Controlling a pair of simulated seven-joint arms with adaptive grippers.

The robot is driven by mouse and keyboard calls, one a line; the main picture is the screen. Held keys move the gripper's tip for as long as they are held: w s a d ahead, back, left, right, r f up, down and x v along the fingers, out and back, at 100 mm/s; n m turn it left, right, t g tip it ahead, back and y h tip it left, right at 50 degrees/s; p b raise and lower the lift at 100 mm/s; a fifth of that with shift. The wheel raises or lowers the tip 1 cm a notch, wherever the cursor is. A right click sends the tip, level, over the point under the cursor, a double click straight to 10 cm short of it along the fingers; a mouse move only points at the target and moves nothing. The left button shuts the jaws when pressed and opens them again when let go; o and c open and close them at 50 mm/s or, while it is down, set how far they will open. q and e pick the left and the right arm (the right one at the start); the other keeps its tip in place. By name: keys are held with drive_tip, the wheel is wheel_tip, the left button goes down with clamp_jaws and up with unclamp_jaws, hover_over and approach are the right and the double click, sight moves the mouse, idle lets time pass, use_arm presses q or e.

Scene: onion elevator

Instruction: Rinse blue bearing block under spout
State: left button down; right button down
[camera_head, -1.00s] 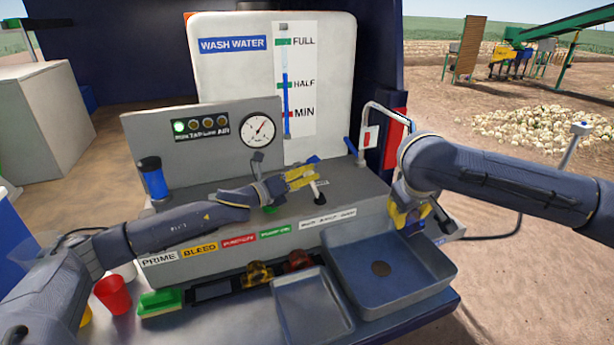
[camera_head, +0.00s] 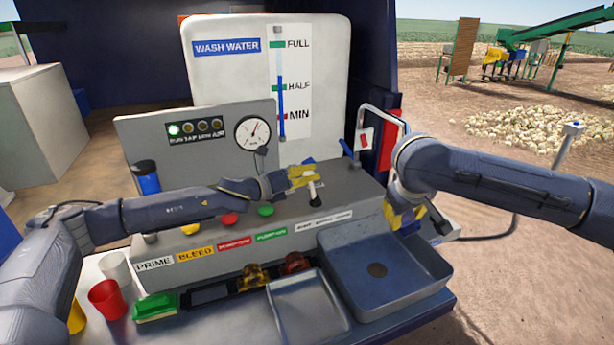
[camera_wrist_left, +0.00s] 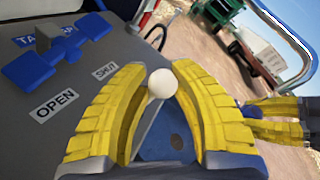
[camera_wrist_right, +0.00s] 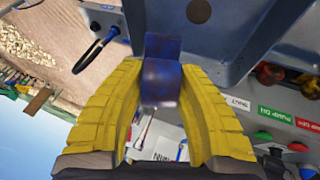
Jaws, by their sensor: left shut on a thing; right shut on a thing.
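The blue bearing block (camera_wrist_right: 160,82) is between the yellow fingers of my right gripper (camera_wrist_right: 160,120). My left gripper (camera_head: 302,174) is shut on a white-knobbed lever (camera_wrist_left: 161,83) on the console top. A blue tap handle (camera_wrist_left: 58,52) is near OPEN and SHUT labels.
Yellow, red and green buttons (camera_head: 265,210) line the console. The red cup (camera_head: 107,298), green brush (camera_head: 155,305) and a shallow tray (camera_head: 308,305) stand in front. The tank gauge (camera_head: 282,95) reads around HALF. The basin floor is clear.

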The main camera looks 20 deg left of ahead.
use_arm(q)
drive_tip(key=c, duration=1.1)
unclamp_jaws()
drive_tip(key=shift+d, duration=0.2)
drive_tip(key=shift+o, duration=0.2)
drive_tip(key=shift+s+a, duration=0.1)
drive_tip(key=shift+a, duration=0.05)
drive_tip(key=shift+s+a, duration=0.15)
drive_tip(key=shift+s, duration=0.1)
drive_tip(key=v, duration=1.1)
drive_tip(key=shift+s, duration=0.15)
